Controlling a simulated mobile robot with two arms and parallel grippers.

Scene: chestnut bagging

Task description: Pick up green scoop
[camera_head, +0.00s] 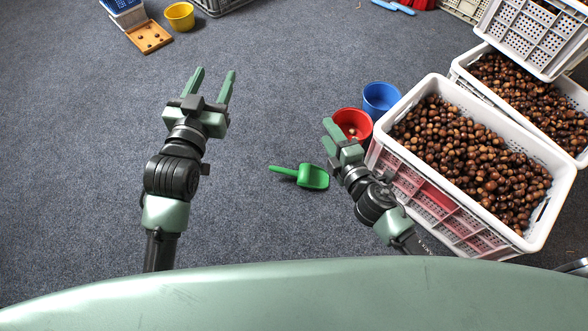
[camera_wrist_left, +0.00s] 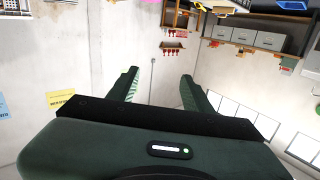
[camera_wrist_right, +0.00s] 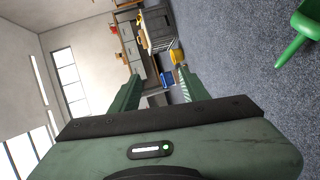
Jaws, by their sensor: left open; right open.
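The green scoop (camera_head: 313,177) lies on the carpet in the head view, its handle pointing left. It also shows at the right edge of the right wrist view (camera_wrist_right: 296,42), partly cut off. My right gripper (camera_head: 332,130) is open and empty, just right of and beyond the scoop, apart from it. Its fingers also show in the right wrist view (camera_wrist_right: 157,88). My left gripper (camera_head: 213,82) is open and empty, well left of and farther than the scoop. Its fingers show in the left wrist view (camera_wrist_left: 158,88), facing a wall.
A white crate full of chestnuts (camera_head: 375,158) stands right of my right gripper. A red bucket (camera_head: 366,137) and a blue bucket (camera_head: 381,99) stand beside it. More chestnut crates (camera_head: 462,73) are behind. A yellow bucket (camera_head: 180,16) is far left. Carpet left of the scoop is clear.

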